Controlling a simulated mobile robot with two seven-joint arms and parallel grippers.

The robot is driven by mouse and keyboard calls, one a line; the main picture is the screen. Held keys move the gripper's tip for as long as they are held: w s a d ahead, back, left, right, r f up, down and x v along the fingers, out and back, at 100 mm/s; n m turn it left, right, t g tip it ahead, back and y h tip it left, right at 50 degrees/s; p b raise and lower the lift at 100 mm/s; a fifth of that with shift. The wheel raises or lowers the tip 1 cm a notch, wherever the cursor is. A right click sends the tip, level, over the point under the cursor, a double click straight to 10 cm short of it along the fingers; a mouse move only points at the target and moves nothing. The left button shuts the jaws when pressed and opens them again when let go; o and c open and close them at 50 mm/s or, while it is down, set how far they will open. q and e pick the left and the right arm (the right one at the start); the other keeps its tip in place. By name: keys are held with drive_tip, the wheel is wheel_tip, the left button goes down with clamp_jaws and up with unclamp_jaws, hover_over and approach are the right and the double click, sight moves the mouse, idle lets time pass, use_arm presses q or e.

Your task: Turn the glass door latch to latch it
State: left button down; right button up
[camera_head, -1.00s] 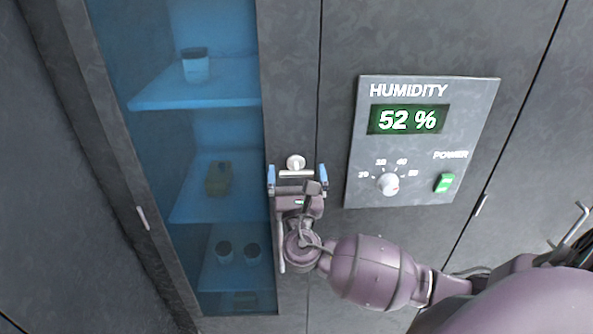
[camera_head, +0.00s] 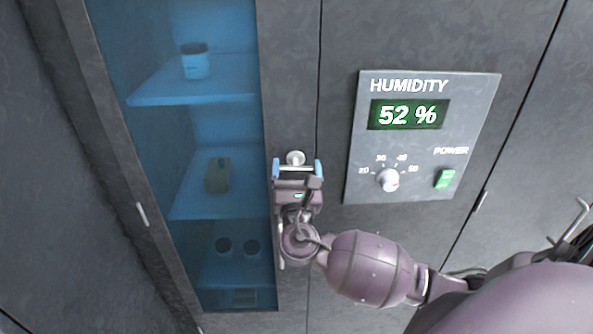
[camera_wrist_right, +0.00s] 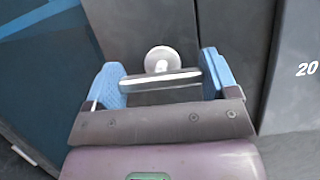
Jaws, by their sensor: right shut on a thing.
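The glass door latch (camera_head: 295,157) is a pale metal piece with a round hub and a crossbar, on the grey frame right of the blue glass door (camera_head: 225,130). In the right wrist view the latch (camera_wrist_right: 160,80) has its crossbar lying nearly level across the jaws, slightly tilted, with the hub above it. My right gripper (camera_head: 297,168) is shut on the crossbar, one blue fingertip at each end; the fingers (camera_wrist_right: 161,70) also show in the wrist view. The gripper hides part of the bar in the head view. My left gripper is out of view.
A humidity panel (camera_head: 420,185) reading 52 %, with a dial (camera_head: 388,180) and a green power switch (camera_head: 445,179), is right of the latch. Jars and a box stand on shelves behind the glass. A small pale handle (camera_head: 142,214) is at the left.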

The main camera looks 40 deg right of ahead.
drive_tip(key=m+g+h+b, duration=0.1)
drive_tip(key=m, duration=0.2)
drive_tip(key=m+g+h+b, duration=0.1)
drive_tip(key=m, duration=0.1)
drive_tip(key=shift+f+m, duration=0.15)
drive_tip(key=shift+m, duration=0.25)
drive_tip(key=m+g+h+b, duration=0.1)
drive_tip(key=m+g, duration=0.1)
drive_tip(key=m, duration=0.3)
drive_tip(key=shift+b, duration=0.35)
drive_tip(key=m+g, duration=0.1)
drive_tip(key=m, duration=0.2)
drive_tip(key=m+g, duration=0.2)
drive_tip(key=m, duration=0.3)
drive_tip(key=shift+m+g, duration=0.3)
drive_tip(key=shift+g, duration=0.1)
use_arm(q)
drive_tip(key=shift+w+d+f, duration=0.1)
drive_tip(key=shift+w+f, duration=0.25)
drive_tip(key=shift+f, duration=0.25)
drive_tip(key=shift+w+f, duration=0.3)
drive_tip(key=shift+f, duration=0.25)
use_arm(e)
drive_tip(key=shift+m, duration=0.6)
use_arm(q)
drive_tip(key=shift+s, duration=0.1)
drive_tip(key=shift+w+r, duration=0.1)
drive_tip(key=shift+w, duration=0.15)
use_arm(e)
drive_tip(key=o, duration=0.8)
